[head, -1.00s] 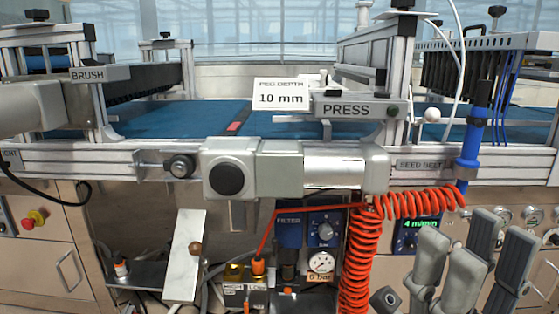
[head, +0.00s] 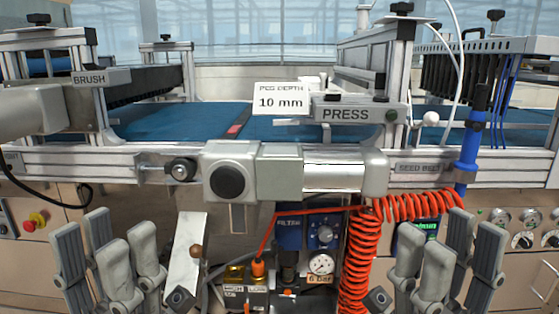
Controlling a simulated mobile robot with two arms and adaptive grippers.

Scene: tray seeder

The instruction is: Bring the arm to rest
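My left gripper (head: 106,245) is at the lower left of the head view. Its grey fingers point up and stand apart, with nothing seen between them. My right gripper (head: 447,250) is at the lower right, also with its fingers pointing up, spread and empty. Both are in front of the seeder's lower cabinet, below the long metal side rail (head: 110,162). The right gripper's fingers stand just right of the orange coiled hose (head: 358,262). Whether they touch it, I cannot tell.
A grey drive unit (head: 240,170) juts from the rail between my grippers. A red stop button (head: 36,218) is at the left, and a blue tube (head: 468,155) at the right.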

